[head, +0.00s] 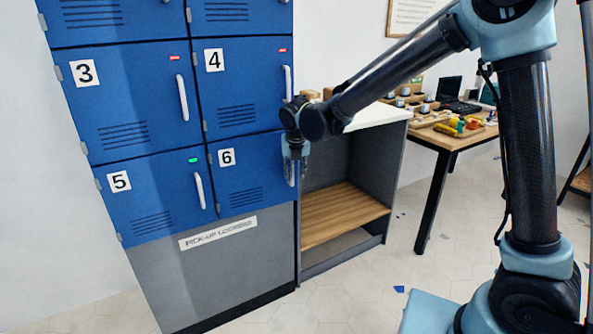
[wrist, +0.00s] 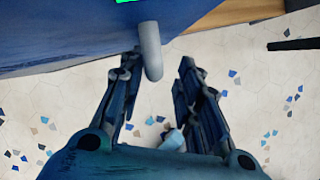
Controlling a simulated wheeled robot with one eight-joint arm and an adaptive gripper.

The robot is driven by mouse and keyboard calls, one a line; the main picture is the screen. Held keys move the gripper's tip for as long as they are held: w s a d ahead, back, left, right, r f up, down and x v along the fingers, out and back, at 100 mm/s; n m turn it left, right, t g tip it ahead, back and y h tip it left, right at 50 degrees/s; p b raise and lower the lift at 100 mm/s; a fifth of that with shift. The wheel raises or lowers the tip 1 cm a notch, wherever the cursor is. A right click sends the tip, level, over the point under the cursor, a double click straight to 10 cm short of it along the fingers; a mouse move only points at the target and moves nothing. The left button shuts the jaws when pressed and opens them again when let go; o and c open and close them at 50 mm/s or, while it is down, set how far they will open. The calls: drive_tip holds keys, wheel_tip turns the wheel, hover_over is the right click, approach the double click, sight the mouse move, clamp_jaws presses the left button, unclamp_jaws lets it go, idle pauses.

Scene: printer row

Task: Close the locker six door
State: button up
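The locker six door (head: 240,175) is blue, with a white 6 label and a vent. It looks flush, or nearly flush, with the doors around it; a small gap cannot be ruled out. My gripper (head: 294,168) is at the door's right edge, pointing down, and hides most of its handle and its light. In the wrist view, the pale rounded handle (wrist: 150,50) reaches between the two fingers of my gripper (wrist: 160,68). The fingers are apart, with a gap on the handle's right. Whether the left finger touches it is unclear.
The locker five door (head: 155,195) shows a green light and looks shut. Doors three (head: 125,95) and four (head: 240,85) show red lights. A grey open cabinet (head: 394,190) stands close on the right, then a wooden table (head: 450,137). The floor (head: 345,305) in front is clear.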

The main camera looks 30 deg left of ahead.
drive_tip(key=v, duration=1.2)
drive_tip(key=shift+f, duration=0.1)
drive_tip(key=shift+c, duration=0.5)
